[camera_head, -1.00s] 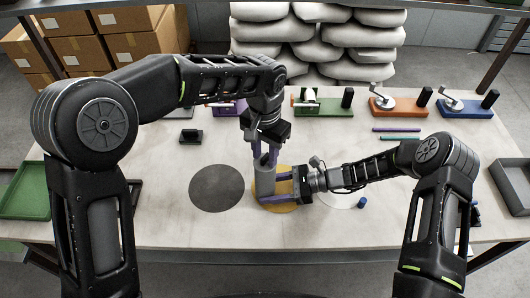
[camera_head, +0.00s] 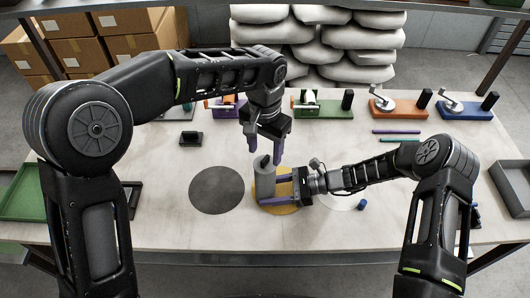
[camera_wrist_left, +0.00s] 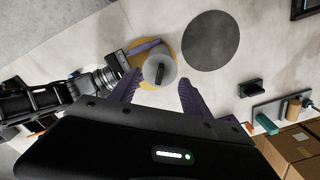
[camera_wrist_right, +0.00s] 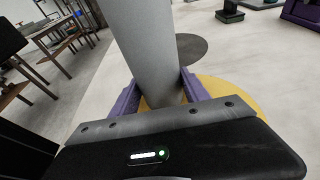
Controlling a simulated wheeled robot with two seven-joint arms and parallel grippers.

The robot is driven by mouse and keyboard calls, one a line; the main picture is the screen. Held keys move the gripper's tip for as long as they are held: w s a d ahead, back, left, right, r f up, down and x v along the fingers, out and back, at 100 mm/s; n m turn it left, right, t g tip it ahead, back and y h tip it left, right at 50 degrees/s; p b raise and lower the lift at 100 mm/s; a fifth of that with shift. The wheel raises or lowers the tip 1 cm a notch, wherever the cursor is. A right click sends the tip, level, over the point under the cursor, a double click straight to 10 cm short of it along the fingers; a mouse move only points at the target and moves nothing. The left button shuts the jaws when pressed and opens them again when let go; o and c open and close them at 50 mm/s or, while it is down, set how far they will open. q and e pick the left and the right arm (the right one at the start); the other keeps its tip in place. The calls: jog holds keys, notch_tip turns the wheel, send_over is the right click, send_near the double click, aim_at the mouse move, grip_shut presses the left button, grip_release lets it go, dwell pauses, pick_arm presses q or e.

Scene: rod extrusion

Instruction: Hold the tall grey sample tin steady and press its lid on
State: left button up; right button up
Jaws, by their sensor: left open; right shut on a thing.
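The tall grey sample tin (camera_head: 267,182) stands upright on the yellow disc (camera_head: 284,206). Its lid (camera_head: 263,162), with a dark knob, sits on its top; the lid also shows from above in the left wrist view (camera_wrist_left: 160,70). Whether the lid is fully seated I cannot tell. My right gripper (camera_head: 272,199) is shut around the lower part of the tin from the right; the tin rises between its fingers in the right wrist view (camera_wrist_right: 155,90). My left gripper (camera_head: 265,155) is open and empty, pointing down above the lid, apart from it.
A dark grey disc (camera_head: 217,190) lies left of the tin, bare. A white disc (camera_head: 342,196) lies partly under my right arm, with a small blue cylinder (camera_head: 361,204) beside it. Coloured fixtures (camera_head: 322,107) line the table's back edge. Trays stand at both sides.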

pick_arm(q)
jog(key=shift+r, duration=2.3)
grip_shut()
jog(key=shift+f, duration=0.2)
jog(key=shift+f, duration=2.4)
jog(key=shift+r, duration=0.2)
notch_tip(320, 180, up, 7)
dwell(0.4)
